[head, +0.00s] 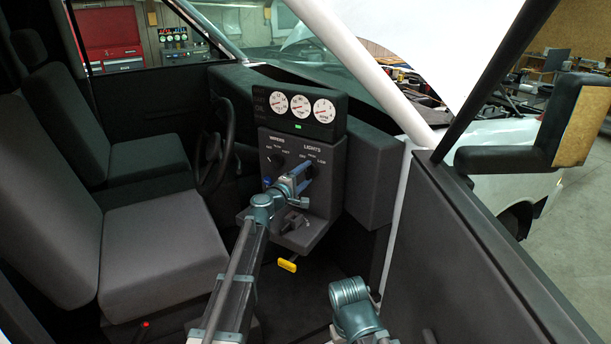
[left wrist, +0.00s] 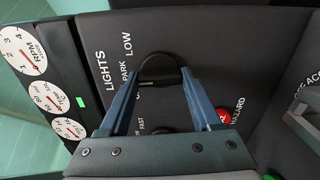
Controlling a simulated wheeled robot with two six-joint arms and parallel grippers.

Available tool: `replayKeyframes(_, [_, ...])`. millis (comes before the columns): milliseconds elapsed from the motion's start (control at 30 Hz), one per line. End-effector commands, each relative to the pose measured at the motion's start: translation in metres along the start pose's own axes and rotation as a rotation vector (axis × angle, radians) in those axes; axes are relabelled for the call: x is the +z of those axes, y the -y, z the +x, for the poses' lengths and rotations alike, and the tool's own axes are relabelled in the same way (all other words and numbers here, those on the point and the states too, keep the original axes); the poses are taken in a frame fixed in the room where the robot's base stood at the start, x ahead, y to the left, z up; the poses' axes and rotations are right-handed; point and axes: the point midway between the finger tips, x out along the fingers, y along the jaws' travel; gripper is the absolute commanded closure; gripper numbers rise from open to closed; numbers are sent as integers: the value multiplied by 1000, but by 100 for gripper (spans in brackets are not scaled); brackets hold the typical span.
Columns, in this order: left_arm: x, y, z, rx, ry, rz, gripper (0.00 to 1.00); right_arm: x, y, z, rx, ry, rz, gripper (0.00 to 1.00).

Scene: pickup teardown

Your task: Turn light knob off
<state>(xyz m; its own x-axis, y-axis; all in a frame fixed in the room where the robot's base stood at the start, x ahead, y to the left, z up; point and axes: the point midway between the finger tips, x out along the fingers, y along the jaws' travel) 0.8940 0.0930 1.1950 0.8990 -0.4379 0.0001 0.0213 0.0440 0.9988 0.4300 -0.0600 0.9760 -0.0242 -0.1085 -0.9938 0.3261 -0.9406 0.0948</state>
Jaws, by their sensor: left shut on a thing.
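The dark lights knob (head: 311,170) is on the right of the grey dash panel (head: 325,200), under the word LIGHTS. My left gripper (head: 303,174) reaches the panel from below and is shut on this knob. In the left wrist view the two blue fingers (left wrist: 160,75) stand on either side of the round black knob (left wrist: 160,65), close against it. The labels LOW and PARK show beside it; another label is partly covered by a finger, and the knob's pointer direction is unclear. My right gripper is out of view; only part of my right arm shows at the bottom.
The wipers knob (head: 277,160) is left of the lights knob. A red hazard button (left wrist: 224,116) is near one finger in the left wrist view. Gauges (head: 300,106) sit above. A yellow handle (head: 287,265) hangs below. The steering wheel (head: 215,148) is left, the open door (head: 480,260) right.

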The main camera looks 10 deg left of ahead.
Motion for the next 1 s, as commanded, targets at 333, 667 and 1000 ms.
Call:
replayKeyframes(333, [0,1,-1,-1,-1,-315,91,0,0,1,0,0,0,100])
replayKeyframes(667, [0,1,-1,-1,-1,-540,91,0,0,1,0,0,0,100])
replayKeyframes(1000, [0,2,-1,-1,-1,-647,91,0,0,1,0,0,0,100])
